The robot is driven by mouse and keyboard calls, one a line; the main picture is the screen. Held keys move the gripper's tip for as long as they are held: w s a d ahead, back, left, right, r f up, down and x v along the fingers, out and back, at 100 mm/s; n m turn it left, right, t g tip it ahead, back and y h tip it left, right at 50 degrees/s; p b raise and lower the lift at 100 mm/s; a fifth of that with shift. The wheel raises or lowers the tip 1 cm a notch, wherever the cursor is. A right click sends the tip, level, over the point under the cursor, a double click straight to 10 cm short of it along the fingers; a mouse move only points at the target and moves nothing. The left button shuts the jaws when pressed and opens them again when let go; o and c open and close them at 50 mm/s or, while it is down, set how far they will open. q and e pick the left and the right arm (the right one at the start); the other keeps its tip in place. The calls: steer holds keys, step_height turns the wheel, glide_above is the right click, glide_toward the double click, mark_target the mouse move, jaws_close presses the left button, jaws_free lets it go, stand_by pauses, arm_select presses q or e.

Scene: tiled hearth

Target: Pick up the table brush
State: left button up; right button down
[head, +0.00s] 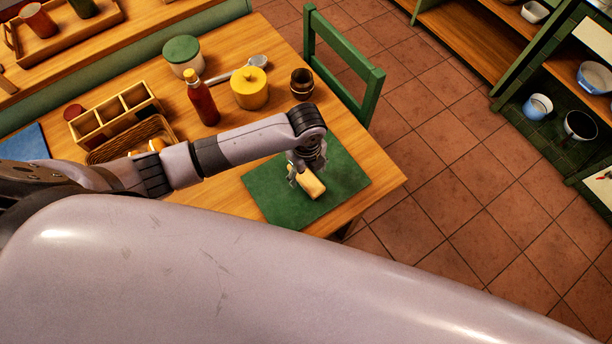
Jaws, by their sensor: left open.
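A small, pale yellow-tan block-like thing, which looks like the table brush (311,185), is at the green mat (266,190) on the wooden table. My left gripper (302,178) is right over it, pointing down, with its fingers open about the brush's near-left end. The fingers partly hide the brush. I cannot tell whether they touch it. My right gripper is not in view.
A brown cup (302,84), yellow pot (250,89), red bottle (202,103), ladle (241,70) and lidded jar (184,57) stand behind the arm. A wooden divided box (116,114) and wicker basket (131,139) lie left. A green chair (343,62) borders the table; tiled floor lies right.

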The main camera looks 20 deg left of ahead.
mark_target(306, 176)
arm_select(q)
step_height(306, 176, down, 4)
steer(key=shift+s+r, duration=0.15)
steer(key=c, duration=1.3)
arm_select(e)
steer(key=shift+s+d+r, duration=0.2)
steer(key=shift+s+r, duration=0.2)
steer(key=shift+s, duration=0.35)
